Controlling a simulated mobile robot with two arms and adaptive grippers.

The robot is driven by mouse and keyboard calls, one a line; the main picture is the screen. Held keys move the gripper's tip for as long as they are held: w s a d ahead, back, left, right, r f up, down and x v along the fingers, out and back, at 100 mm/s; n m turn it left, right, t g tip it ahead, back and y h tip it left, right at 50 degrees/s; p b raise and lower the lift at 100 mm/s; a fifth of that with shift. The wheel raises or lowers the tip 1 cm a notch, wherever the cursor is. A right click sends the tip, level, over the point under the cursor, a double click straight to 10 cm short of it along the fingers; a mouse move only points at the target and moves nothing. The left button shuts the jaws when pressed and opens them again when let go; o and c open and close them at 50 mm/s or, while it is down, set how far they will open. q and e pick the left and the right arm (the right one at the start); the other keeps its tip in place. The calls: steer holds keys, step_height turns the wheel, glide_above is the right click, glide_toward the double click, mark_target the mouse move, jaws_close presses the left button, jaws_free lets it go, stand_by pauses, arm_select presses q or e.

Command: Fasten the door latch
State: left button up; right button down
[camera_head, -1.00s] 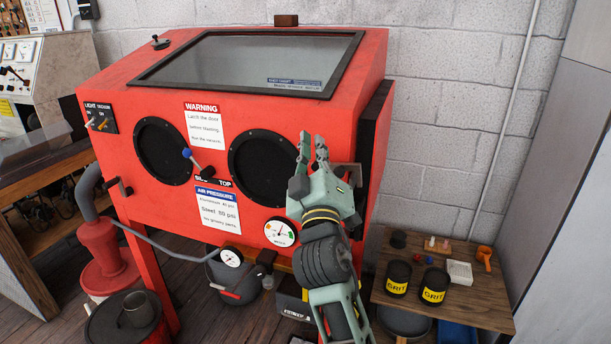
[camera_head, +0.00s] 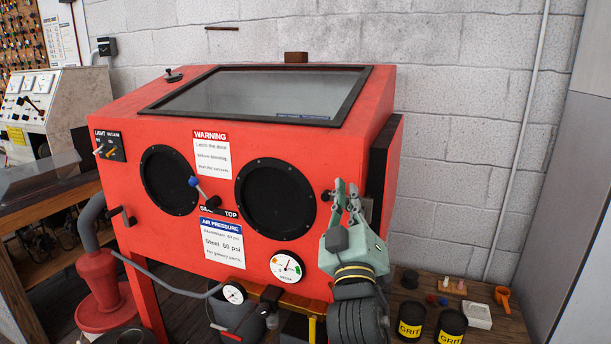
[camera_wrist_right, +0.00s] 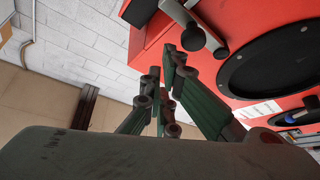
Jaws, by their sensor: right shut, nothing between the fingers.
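The red blasting cabinet (camera_head: 250,130) fills the middle of the head view. Its side door (camera_head: 386,165), with a dark edge, is at the right end. The door latch shows in the right wrist view as a grey bar with a dark round knob (camera_wrist_right: 193,38) against the red face. In the head view a dark knob (camera_head: 326,196) shows just left of my right fingertips. My right gripper (camera_head: 346,187) is shut and empty at the cabinet's front right corner. Its fingers (camera_wrist_right: 163,65) point toward the latch in the wrist view; contact cannot be told. The fingers partly hide the latch in the head view.
Grit cans (camera_head: 411,320), a white block (camera_head: 477,315) and an orange scoop (camera_head: 503,297) are on a low wooden table at right. A pressure gauge (camera_head: 286,267) is left of my wrist. A grey panel (camera_head: 570,190) stands at far right.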

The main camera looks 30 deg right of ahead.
steer(key=shift+s+d+f, duration=0.1)
steer(key=shift+s+f, duration=0.05)
steer(key=shift+f, duration=0.2)
stand_by(0.5)
step_height(320, 180, up, 10)
stand_by(0.4)
stand_by(0.5)
